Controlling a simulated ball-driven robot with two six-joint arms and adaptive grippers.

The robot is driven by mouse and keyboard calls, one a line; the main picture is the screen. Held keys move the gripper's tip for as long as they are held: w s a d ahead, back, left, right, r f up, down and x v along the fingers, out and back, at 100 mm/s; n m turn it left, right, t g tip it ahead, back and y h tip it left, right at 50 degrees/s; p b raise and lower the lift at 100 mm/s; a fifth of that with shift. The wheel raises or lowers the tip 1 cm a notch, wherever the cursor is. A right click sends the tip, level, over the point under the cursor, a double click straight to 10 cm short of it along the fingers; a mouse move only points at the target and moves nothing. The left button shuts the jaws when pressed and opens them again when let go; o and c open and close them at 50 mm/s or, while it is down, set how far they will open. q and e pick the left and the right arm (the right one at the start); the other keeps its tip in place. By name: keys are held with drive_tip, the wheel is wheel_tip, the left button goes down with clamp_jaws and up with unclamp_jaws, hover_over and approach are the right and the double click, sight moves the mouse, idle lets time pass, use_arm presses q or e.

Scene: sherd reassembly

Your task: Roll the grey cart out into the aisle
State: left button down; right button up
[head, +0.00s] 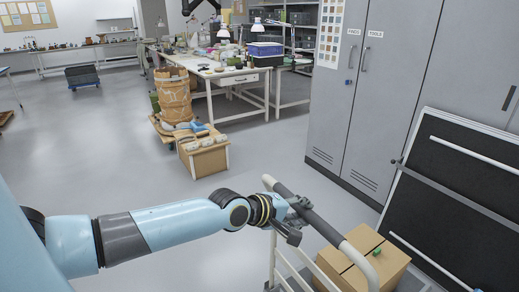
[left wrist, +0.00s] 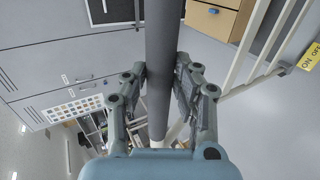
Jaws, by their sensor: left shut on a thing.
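The cart's push handle (head: 318,222) is a bar with a dark grip and pale ends, at the lower right of the head view. In the left wrist view, the fingers of my left gripper (left wrist: 163,92) lie on both sides of the dark bar (left wrist: 163,40). My right gripper is not in view.
A cardboard box (head: 385,265) sits behind the handle. A black panel with a pale frame (head: 460,165) leans close on the right, before grey cabinets (head: 345,100). A wooden crate (head: 205,160) and paper sack (head: 173,95) stand ahead. Open floor (head: 90,150) lies to the left.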

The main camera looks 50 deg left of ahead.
use_arm(q)
drive_tip(key=s+p, duration=0.2)
drive_tip(key=s, duration=0.8)
drive_tip(key=shift+s+a, duration=0.4)
drive_tip(key=shift+w, duration=0.1)
drive_tip(key=c, duration=0.7)
unclamp_jaws()
drive_tip(key=shift+w, duration=0.1)
drive_tip(key=p+v, duration=0.4)
drive_tip(key=v, duration=0.6)
